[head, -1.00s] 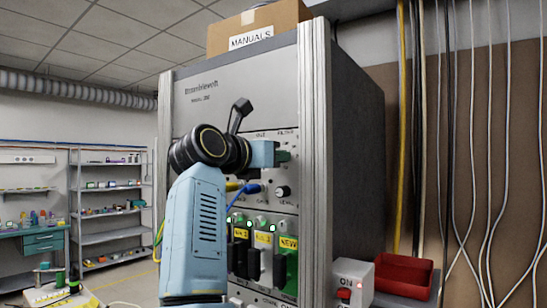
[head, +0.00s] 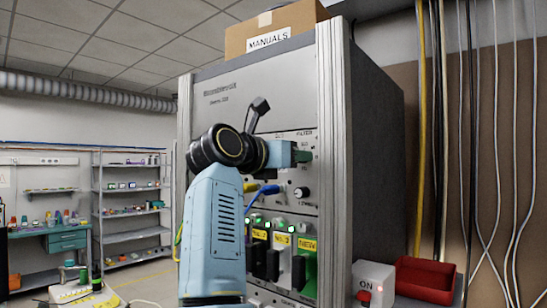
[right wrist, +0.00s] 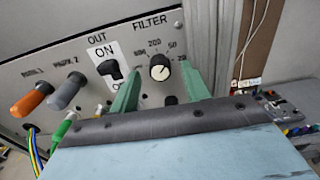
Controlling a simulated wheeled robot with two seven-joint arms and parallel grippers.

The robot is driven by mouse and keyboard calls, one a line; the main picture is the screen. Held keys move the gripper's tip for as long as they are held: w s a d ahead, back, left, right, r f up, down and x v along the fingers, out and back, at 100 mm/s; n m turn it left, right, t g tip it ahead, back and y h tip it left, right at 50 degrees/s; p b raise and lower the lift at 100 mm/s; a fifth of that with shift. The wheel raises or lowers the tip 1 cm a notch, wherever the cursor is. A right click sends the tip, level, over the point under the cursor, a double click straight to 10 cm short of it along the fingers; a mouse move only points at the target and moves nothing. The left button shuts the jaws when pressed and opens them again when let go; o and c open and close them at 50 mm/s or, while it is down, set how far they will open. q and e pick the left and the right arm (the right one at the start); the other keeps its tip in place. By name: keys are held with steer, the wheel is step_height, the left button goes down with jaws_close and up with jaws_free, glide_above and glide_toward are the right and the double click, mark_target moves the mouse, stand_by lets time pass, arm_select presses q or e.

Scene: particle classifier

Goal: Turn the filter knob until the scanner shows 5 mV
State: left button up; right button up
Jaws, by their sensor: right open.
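The filter knob (right wrist: 160,68) is a small round black knob with a white pointer face, under the FILTER label, with printed values such as 200 and 50 around it. My right gripper (right wrist: 160,78) is open, with one green finger on each side of the knob; I cannot tell whether either touches it. In the head view my right gripper (head: 303,156) is at the rack's front panel, and it hides the filter knob there. No scanner reading can be made out. My left gripper is not in view.
The tall grey rack (head: 375,150) carries a MANUALS box (head: 270,38). Below are a LEVEL knob (head: 301,193) and modules with yellow labels. An OUT toggle switch (right wrist: 110,70) and orange and grey plugs (right wrist: 32,99) sit left of the knob. A red bin (head: 425,280) stands at right.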

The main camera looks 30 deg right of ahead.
steer(key=b+v, duration=0.2)
steer(key=v, duration=1)
steer(key=shift+a+b, duration=0.35)
steer(key=shift+b, duration=0.05)
steer(key=shift+s, duration=0.1)
